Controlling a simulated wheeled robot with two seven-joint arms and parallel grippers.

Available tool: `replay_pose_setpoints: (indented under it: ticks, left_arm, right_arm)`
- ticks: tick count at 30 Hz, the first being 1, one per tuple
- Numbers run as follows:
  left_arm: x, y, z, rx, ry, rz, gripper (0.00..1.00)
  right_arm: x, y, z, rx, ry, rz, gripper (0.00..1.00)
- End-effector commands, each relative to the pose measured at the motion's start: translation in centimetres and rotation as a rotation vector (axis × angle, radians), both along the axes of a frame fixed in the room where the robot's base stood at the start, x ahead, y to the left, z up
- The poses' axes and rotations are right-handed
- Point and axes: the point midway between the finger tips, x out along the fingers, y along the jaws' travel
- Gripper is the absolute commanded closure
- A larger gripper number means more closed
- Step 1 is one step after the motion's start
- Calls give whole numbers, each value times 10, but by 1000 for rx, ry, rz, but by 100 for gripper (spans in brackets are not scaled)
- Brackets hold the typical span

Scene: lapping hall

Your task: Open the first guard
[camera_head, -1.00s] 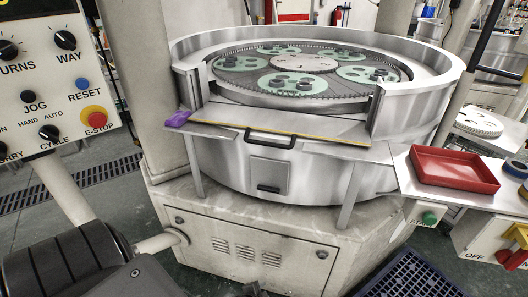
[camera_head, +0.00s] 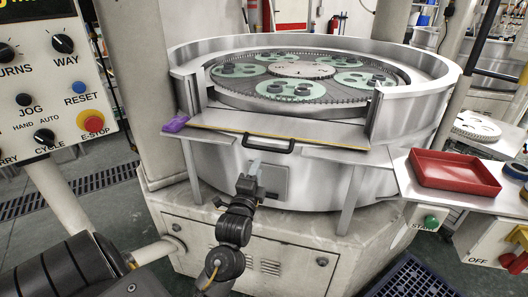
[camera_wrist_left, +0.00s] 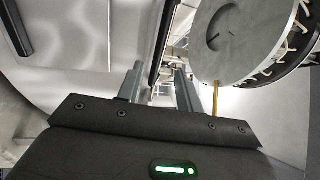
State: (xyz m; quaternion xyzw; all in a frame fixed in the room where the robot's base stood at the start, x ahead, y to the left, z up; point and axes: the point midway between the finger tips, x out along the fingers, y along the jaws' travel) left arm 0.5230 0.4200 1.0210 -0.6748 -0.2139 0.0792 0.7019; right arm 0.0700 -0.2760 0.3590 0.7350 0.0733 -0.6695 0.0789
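The first guard seems to be the flat steel panel with a yellow edge strip (camera_head: 215,118) across the front opening of the round lapping machine (camera_head: 418,82). It lies shut, with a black bar handle (camera_head: 268,146) on its front. My left gripper (camera_head: 252,168) is below the handle, in front of a small square plate (camera_head: 276,178) on the drum, and touches no handle that I can see. In the left wrist view its two fingers (camera_wrist_left: 158,88) stand apart with nothing between them. A dark bar shows beyond them there. My right gripper is out of view.
A purple cloth (camera_head: 176,124) lies at the left of the ledge. A red tray (camera_head: 455,172) stands on the right shelf. A control panel (camera_head: 45,75) with an E-stop is at the left. Carriers with green discs (camera_head: 290,88) lie inside the drum.

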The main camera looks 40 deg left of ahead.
Motion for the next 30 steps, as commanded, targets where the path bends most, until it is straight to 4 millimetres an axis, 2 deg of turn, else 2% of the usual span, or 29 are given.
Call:
replay_pose_setpoints:
  ticks: [6, 13, 18, 26, 30]
  left_arm:
    - [39, 17, 11, 1, -2, 0, 64]
    - [69, 30, 16, 0, 1, -1, 64]
    - [78, 35, 17, 0, 1, -1, 64]
    - [79, 35, 17, 0, 1, -1, 64]
    - [79, 35, 17, 0, 1, -1, 80]
  right_arm:
    - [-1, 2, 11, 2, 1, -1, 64]
    - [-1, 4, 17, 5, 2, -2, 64]
    - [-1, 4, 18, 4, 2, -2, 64]
    - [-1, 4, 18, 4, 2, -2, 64]
    - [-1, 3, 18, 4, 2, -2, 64]
